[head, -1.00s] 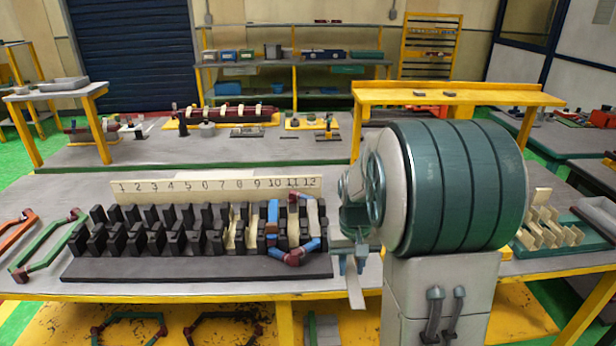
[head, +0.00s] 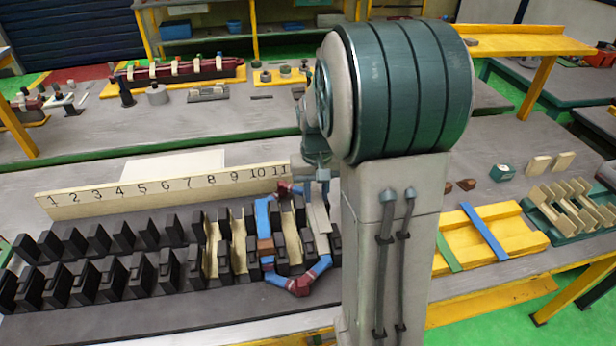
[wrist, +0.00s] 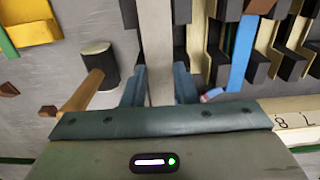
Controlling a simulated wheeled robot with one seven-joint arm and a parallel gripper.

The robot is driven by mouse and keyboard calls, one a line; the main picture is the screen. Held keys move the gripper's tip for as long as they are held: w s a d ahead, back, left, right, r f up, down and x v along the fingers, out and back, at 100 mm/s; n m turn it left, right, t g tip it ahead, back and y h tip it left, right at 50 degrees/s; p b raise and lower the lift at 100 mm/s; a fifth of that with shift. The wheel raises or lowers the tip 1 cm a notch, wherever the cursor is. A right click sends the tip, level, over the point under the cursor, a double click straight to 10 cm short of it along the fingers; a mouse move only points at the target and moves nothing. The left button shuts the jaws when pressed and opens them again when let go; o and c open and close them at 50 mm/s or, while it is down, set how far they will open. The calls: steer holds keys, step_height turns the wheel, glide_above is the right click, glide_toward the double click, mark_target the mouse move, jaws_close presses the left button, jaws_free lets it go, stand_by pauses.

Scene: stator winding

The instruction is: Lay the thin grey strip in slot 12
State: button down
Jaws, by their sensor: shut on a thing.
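The thin grey strip (head: 317,222) hangs from my gripper (head: 318,178) at the right end of the black slotted block (head: 140,305). In the wrist view the strip (wrist: 156,45) runs up between my two blue-grey fingers, which are shut on it. The numbered board (head: 165,190) shows 1 to 11; the 12 is hidden behind my arm. A blue and dark red coil (head: 266,225) sits in the block beside the strip. Cream liners (head: 239,245) line several slots. Whether the strip touches slot 12 cannot be told.
A mallet (wrist: 92,75) with a black head lies near my fingers in the wrist view. A yellow rack (head: 470,240) with a green and a blue strip stands to the right, with a cream-slotted green tray (head: 570,205) beyond it. Bare grey table lies between.

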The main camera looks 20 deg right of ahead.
mark_target(316, 200)
steer(key=shift+s+f+b, duration=0.1)
steer(key=shift+f+b, duration=1.45)
steer(key=shift+f, duration=0.55)
steer(key=shift+f+b, duration=0.3)
steer(key=shift+f, duration=0.15)
steer(key=shift+f+b, duration=0.55)
steer(key=shift+f, duration=0.1)
steer(key=shift+f+b, duration=0.4)
steer(key=shift+f, duration=0.1)
steer(key=c, duration=1.1)
jaws_free()
steer(key=shift+o, duration=0.2)
steer(key=shift+r, duration=0.3)
steer(key=shift+r+p, duration=0.4)
steer(key=shift+p, duration=0.1)
